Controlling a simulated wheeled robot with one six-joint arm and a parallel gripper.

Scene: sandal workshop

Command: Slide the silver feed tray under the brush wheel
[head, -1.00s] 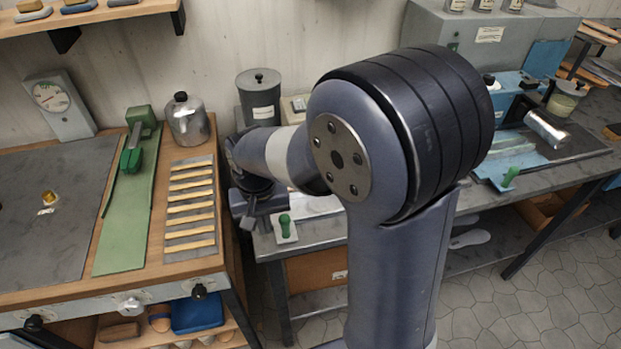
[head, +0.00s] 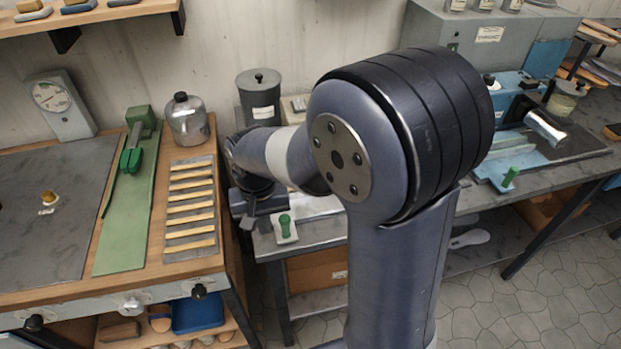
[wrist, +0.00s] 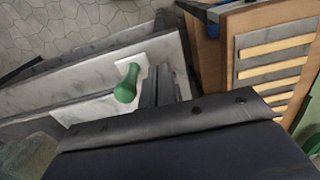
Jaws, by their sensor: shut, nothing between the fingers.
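The pale silver feed tray (head: 318,206) lies on the grey bench, partly hidden behind my arm. A green knob (head: 285,224) stands upright on a white plate at its near left end. In the wrist view the knob (wrist: 127,83) stands just left of my gripper (wrist: 160,78). My gripper is shut and empty, its fingers beside the knob; I cannot tell whether they touch it. In the head view my gripper (head: 248,215) is left of the knob. I cannot make out the brush wheel; my arm covers the middle of the bench.
A wooden bench with a slatted strip (head: 190,205) stands close on the left. A dark lidded canister (head: 260,97) is behind my gripper. On the right are a blue machine with a metal roller (head: 545,128) and a blue plate with another green knob (head: 510,177).

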